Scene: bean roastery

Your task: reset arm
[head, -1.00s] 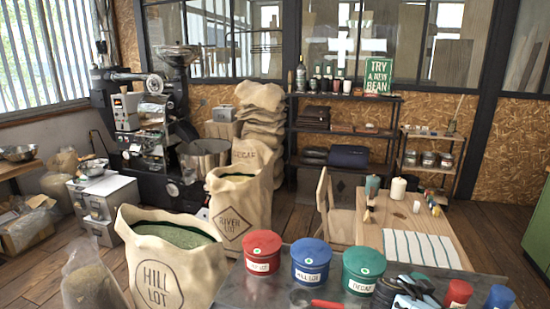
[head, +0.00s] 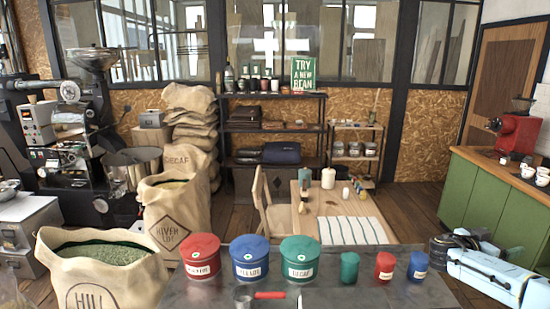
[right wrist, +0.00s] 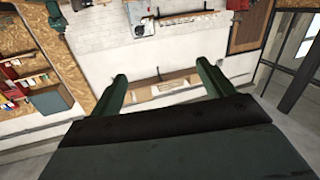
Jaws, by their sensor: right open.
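My right gripper (head: 440,246) is at the right of the head view, on my pale blue arm, just right of the small blue tin (head: 418,266). In the right wrist view its two dark green fingers (right wrist: 166,86) stand wide apart with nothing between them; shelves and a wall show beyond. My left gripper is not in view. On the dark metal table (head: 345,297) stand lidded red (head: 200,258), blue (head: 250,260) and green (head: 299,261) tubs, then small green (head: 349,267) and red (head: 384,267) tins.
A scoop with a red handle (head: 270,295) lies at the table's front. Open bean sacks (head: 105,285) stand left. A wooden table with a striped cloth (head: 352,230) is behind. A green counter (head: 500,195) with a red grinder (head: 519,134) is at right.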

